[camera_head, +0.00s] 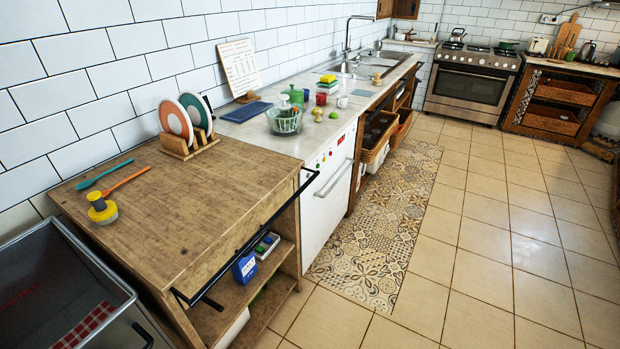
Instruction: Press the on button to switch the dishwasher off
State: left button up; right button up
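The white dishwasher (323,212) stands under the pale countertop, just beyond the wooden cabinet. Its door looks shut, with a long bar handle (334,178) across the upper front. The control panel (331,153) is a narrow strip above the handle. Small coloured dots, some red and green, show on its left part, and a red mark (341,140) that may be a display shows further right. They are too small to tell which is the on button. Neither of my grippers is in view.
The wooden cabinet (190,210) in front has a dark rail (245,246) along its edge, near the dishwasher. A grey bin (60,275) stands at the lower left. A patterned rug (385,225) and clear tiled floor (480,260) lie before the dishwasher. A colander (284,122) sits above it.

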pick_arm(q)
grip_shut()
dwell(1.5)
